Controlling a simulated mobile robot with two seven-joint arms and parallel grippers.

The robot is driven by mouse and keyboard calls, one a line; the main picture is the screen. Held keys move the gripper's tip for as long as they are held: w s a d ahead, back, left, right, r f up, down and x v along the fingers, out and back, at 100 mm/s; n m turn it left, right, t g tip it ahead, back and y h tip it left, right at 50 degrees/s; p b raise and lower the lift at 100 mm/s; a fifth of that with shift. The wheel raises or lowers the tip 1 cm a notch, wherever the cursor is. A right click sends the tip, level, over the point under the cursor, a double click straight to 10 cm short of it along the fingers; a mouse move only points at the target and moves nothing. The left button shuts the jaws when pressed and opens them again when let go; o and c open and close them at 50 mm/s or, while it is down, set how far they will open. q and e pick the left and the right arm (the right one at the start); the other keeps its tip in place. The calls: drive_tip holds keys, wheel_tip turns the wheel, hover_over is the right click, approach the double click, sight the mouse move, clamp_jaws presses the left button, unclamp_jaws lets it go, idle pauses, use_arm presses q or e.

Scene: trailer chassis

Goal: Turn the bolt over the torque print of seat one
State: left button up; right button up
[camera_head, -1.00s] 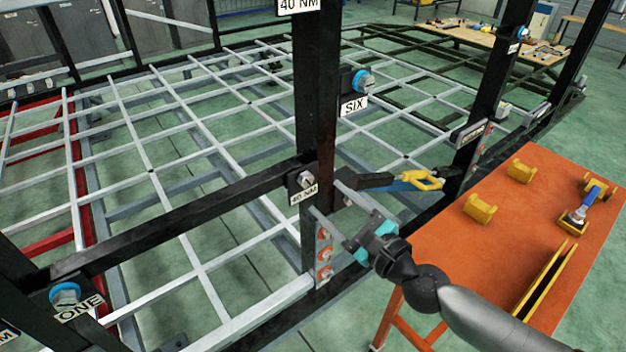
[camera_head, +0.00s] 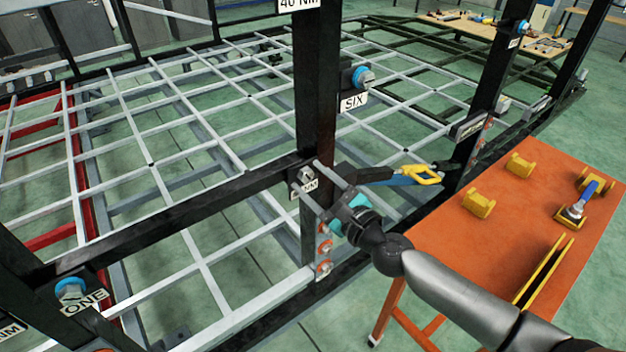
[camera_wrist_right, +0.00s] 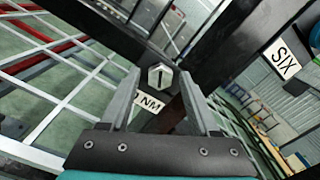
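A grey hex bolt (camera_head: 306,174) sits on a dark plate where the black crossbar meets the middle post. A white "40 NM" print (camera_head: 302,190) is just below it, partly covered by a finger of my right gripper (camera_head: 307,178). That gripper is open, its two fingers reaching toward the bolt from the right. In the right wrist view the bolt head (camera_wrist_right: 160,77) shows between the fingertips, with the print (camera_wrist_right: 152,103) below; contact cannot be told. The "ONE" label (camera_head: 86,302) is at lower left beside a bolt with a blue ring (camera_head: 70,290). My left gripper is out of view.
A "SIX" label (camera_head: 353,101) and blue-ringed bolt (camera_head: 362,77) are higher on the post. An orange table (camera_head: 490,240) with yellow holders stands at right. Another "NM" print (camera_head: 10,331) shows at lower left.

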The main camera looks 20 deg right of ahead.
clamp_jaws()
